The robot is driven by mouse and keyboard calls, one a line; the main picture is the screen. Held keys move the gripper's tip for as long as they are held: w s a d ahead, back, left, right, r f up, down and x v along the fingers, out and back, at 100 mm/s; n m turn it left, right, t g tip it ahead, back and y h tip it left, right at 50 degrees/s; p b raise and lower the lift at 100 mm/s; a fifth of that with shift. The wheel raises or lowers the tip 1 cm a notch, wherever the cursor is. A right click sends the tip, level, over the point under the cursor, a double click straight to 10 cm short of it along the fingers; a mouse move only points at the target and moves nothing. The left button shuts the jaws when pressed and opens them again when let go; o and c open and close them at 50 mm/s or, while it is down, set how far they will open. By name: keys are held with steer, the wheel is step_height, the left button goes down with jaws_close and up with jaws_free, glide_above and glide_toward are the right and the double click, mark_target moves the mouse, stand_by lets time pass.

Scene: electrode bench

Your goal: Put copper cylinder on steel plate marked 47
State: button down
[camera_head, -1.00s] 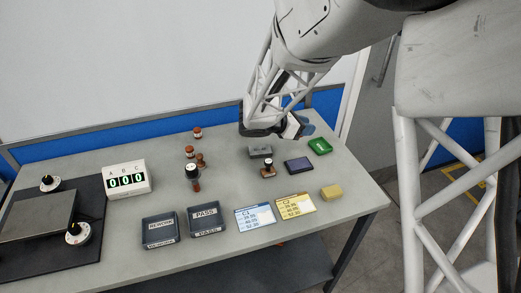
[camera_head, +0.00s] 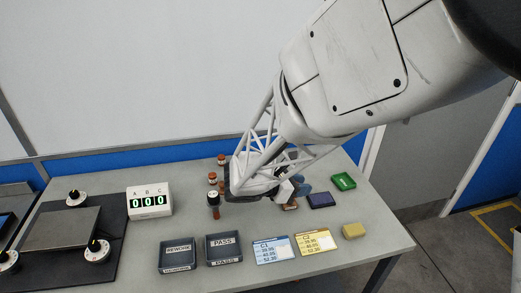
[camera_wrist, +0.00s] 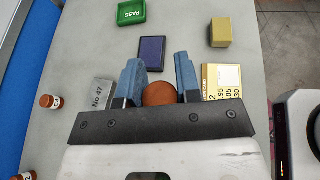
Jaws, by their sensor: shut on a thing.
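The copper cylinder (camera_wrist: 160,93) shows as a round brown top between my gripper's blue fingers in the wrist view. My gripper (camera_wrist: 158,72) is shut on it, low over the bench. In the head view the cylinder (camera_head: 290,207) is a small reddish-brown patch under my gripper (camera_head: 290,192), mostly covered. The steel plate marked No 47 (camera_wrist: 100,92) lies just left of the left finger in the wrist view, partly covered by my gripper's body. In the head view that plate is hidden behind my gripper.
Several small brown bottles (camera_head: 221,159) and a dark-capped one (camera_head: 213,199) stand left. REWORK (camera_head: 180,267) and PASS (camera_head: 224,262) trays lie in front.

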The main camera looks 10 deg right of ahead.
steer(key=shift+f, duration=2.2)
steer(key=w, duration=0.5)
steer(key=w+d+f, duration=0.1)
steer(key=w, duration=1)
steer(key=shift+d+f, duration=0.2)
steer(key=shift+d, duration=0.15)
steer(key=shift+f, duration=1.8)
steer(key=shift+f, duration=0.1)
steer(key=c, duration=0.8)
jaws_free()
